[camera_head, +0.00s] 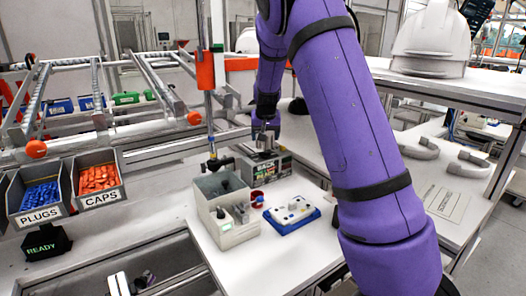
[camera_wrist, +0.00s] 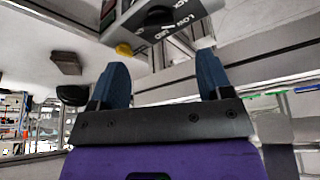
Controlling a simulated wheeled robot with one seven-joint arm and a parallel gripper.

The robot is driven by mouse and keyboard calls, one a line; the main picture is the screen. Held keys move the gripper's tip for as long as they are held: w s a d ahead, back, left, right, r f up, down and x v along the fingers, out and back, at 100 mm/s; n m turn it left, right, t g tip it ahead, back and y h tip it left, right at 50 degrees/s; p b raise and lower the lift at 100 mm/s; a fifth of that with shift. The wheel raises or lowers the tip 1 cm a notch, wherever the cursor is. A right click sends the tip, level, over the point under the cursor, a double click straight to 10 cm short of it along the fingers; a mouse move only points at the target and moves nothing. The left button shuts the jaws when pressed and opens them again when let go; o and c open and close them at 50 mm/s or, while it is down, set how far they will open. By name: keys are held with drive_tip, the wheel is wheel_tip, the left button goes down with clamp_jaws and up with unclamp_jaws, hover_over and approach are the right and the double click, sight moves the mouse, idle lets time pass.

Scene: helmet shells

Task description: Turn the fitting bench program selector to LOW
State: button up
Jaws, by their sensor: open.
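The program selector (camera_wrist: 155,17) is a dark round knob on a grey panel (camera_wrist: 185,12) at the top of the wrist view. The lettering LOW shows beside it, partly cut off by the frame edge. I cannot tell which mark the knob points at. My gripper (camera_wrist: 161,72) has two blue fingers, spread apart with nothing between them. The knob is ahead of the fingers, apart from them. In the head view my gripper (camera_head: 266,136) hangs close above a grey box (camera_head: 282,168) with lettered labels; the knob cannot be made out there.
A yellow knob (camera_wrist: 124,50) sits by the panel in the wrist view. In the head view, a grey bin (camera_head: 225,205), a blue-edged tray (camera_head: 292,214) and a red ring (camera_head: 257,198) stand near the box. A white helmet shell (camera_head: 432,40) is at back right.

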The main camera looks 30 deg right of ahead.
sight(265, 156)
drive_tip(key=x, duration=0.8)
drive_tip(key=shift+f, duration=0.15)
drive_tip(key=shift+c, duration=0.2)
